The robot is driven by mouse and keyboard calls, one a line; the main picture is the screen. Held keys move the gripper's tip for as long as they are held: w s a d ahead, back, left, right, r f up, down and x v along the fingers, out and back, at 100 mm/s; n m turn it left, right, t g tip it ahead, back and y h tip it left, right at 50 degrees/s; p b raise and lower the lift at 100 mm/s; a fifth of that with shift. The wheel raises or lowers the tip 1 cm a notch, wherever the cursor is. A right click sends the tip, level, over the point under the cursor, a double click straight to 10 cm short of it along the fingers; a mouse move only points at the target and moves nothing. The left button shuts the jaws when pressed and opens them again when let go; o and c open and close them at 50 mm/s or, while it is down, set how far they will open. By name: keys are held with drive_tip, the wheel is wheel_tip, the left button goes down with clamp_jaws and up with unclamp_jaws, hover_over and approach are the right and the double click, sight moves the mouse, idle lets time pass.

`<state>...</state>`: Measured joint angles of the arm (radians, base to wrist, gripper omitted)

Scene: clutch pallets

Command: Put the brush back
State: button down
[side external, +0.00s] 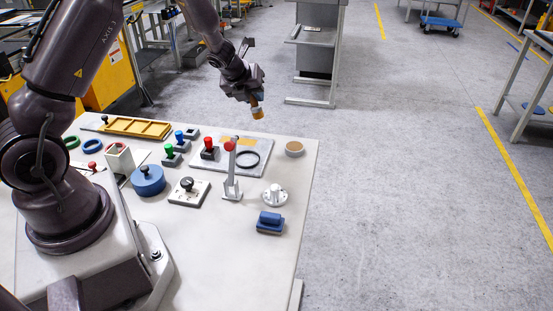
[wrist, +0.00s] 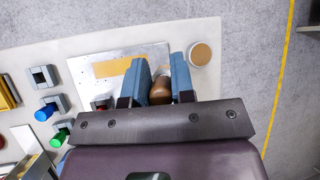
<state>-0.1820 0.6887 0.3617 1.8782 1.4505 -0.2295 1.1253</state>
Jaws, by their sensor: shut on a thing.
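My gripper (side external: 256,98) is raised above the far right part of the table. Its two blue fingers also show in the wrist view (wrist: 161,74), shut on the brush (side external: 258,112). The brush appears as a small brown and tan piece hanging below the fingers. In the wrist view its brown rounded end (wrist: 160,91) shows between the fingers; the rest is hidden. A low round pale holder with a tan top (side external: 294,149) stands at the table's far right corner. In the wrist view this round piece (wrist: 201,54) lies just right of the fingers, apart from them.
A grey plate (side external: 258,167) with a tan strip and black ring lies below. A red-knobbed lever (side external: 231,172), a white knob (side external: 275,194), a blue block (side external: 270,223), a blue drum (side external: 148,181) and a yellow tray (side external: 136,128) occupy the table.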

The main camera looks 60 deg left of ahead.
drive_tip(key=w+d+m+h, duration=0.3)
drive_tip(key=d+m+h, duration=0.1)
drive_tip(key=d+m, duration=1)
drive_tip(key=shift+n, duration=0.5)
drive_tip(key=f, duration=0.6)
drive_tip(key=d+f, duration=0.1)
drive_tip(key=f, duration=0.3)
drive_tip(key=shift+d, duration=0.1)
drive_tip(key=shift+s+f, duration=0.1)
drive_tip(key=shift+f, duration=0.05)
drive_tip(key=c, duration=1)
unclamp_jaws()
drive_tip(key=shift+o, duration=0.2)
